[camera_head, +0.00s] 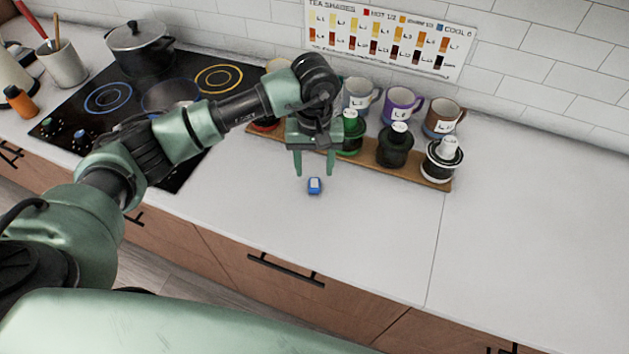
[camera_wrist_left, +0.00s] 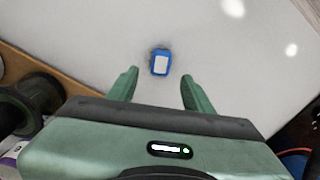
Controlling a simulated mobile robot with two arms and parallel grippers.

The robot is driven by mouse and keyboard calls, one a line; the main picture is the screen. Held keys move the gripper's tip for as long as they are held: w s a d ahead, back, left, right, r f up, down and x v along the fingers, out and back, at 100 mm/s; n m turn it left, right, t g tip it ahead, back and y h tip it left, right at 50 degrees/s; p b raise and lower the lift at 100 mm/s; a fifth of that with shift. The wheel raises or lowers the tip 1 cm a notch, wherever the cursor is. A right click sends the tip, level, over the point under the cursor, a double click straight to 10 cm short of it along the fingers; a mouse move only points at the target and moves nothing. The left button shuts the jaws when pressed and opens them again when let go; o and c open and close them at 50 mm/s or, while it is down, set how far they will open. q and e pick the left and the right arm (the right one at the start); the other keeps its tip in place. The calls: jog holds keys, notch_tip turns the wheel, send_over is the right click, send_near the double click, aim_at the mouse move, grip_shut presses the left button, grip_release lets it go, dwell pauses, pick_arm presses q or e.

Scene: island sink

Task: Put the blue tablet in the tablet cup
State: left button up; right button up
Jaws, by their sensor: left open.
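The blue tablet (camera_head: 314,186), small with a white label, lies on the white counter in front of the wooden rack. It also shows in the left wrist view (camera_wrist_left: 160,63), ahead of the fingers. My left gripper (camera_head: 314,170) is open and empty, pointing down just above and behind the tablet. In the left wrist view the two fingers (camera_wrist_left: 158,88) are spread, with the tablet centred beyond their tips. I cannot tell which container is the tablet cup. My right gripper is not in view.
A black cooktop (camera_head: 100,95) with a pot (camera_head: 140,45) is at the left. The counter to the right is clear.

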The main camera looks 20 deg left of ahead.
aim_at(314, 186)
pick_arm(q)
jog(key=f, duration=0.1)
jog(key=f+p, duration=0.1)
jog(key=f, duration=0.1)
jog(key=shift+s+d+f+p, duration=0.1)
jog(key=shift+s+f+p, duration=0.1)
jog(key=shift+s+p, duration=0.1)
jog(key=shift+w+f, duration=0.1)
jog(key=shift+f, duration=0.25)
grip_shut()
jog(key=shift+r, duration=0.15)
